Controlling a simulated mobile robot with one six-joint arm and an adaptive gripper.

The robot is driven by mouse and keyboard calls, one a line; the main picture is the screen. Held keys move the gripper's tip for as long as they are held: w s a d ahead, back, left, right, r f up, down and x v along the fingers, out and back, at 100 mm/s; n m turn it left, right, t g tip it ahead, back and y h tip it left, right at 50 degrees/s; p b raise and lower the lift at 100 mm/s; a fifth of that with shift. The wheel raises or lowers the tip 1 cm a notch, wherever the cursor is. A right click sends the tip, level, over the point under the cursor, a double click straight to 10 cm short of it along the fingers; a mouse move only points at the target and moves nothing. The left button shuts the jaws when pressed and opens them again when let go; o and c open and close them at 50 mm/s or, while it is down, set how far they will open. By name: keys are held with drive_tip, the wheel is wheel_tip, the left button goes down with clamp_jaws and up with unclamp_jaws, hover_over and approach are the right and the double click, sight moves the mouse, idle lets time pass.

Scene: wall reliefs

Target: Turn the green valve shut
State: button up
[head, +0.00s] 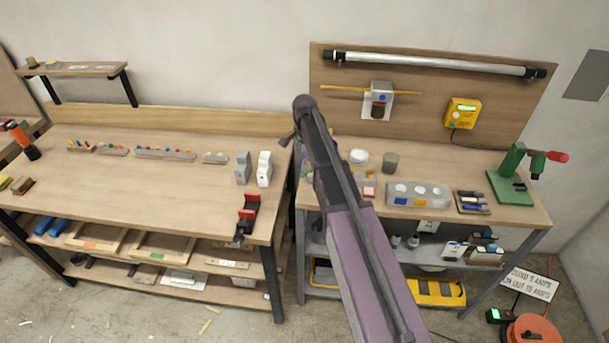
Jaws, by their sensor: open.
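I cannot make out a green valve in the head view. The clearest green thing is a bench tool (511,160) with a red-tipped handle, standing on a green base at the right end of the right bench. My arm rises from the bottom through the middle of the view and covers the left part of the right bench. I cannot make out my gripper or its fingertips; the arm seems to hide them. No contact between my gripper and anything shows.
An orange cable reel (532,329) stands on the floor.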

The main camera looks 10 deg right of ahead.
sight(304, 173)
drive_tip(key=shift+f+b, duration=3.9)
drive_tip(key=shift+f, duration=0.3)
clamp_jaws()
